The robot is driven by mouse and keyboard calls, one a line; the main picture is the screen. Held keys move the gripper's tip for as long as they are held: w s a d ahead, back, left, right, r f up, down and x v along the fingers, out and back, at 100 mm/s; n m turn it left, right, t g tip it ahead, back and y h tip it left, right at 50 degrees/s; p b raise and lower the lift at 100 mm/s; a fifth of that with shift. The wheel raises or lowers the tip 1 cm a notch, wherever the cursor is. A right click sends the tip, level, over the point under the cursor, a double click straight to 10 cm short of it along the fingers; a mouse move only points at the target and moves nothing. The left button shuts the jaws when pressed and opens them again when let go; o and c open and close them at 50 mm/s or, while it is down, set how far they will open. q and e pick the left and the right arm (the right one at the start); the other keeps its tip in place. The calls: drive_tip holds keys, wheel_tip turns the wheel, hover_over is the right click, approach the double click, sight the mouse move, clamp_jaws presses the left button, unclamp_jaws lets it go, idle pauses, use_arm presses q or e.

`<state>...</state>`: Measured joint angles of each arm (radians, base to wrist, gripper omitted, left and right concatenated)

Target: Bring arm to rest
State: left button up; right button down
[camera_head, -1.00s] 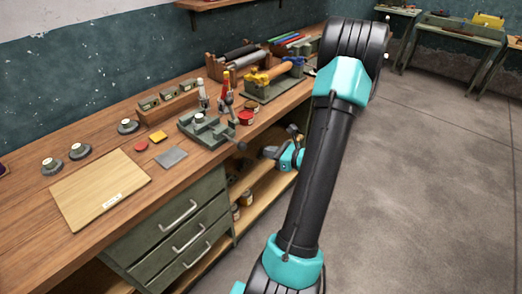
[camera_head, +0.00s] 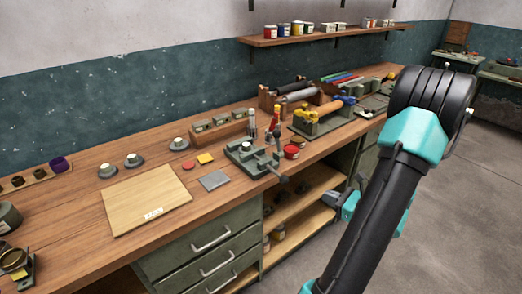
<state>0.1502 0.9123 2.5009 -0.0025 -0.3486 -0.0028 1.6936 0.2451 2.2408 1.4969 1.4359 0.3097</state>
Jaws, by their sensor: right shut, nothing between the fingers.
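My right arm rises at the right of the head view. Its gripper (camera_head: 331,197) shows small and partly hidden behind the arm's dark link, in front of the bench's open shelves. It is shut and holds nothing. It is apart from the bench things. My left gripper is not in view.
Drawers (camera_head: 205,245) and open shelves (camera_head: 290,235) lie below. Grey floor (camera_head: 465,200) is clear at right.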

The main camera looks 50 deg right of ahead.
drive_tip(key=w+a+f+n+g+y, duration=0.45)
drive_tip(key=a+f+n+g, duration=0.4)
drive_tip(key=a+f, duration=0.25)
drive_tip(key=w+a+f+n+g+y, duration=0.45)
drive_tip(key=a+f+n+g, duration=0.25)
drive_tip(key=a+f+n, duration=0.4)
drive_tip(key=w+a+f+n+h, duration=0.2)
drive_tip(key=w+a+f+n, duration=0.1)
drive_tip(key=w+a+n, duration=0.3)
drive_tip(key=w+a+f+n+h, duration=0.1)
drive_tip(key=w+a+f+n, duration=0.2)
drive_tip(key=w+a+n, duration=0.3)
drive_tip(key=a+n, duration=0.3)
drive_tip(key=shift+a+f+n+h, duration=0.2)
drive_tip(key=shift+a+n+h, duration=0.15)
drive_tip(key=shift+h, duration=0.05)
drive_tip(key=shift+t, duration=0.25)
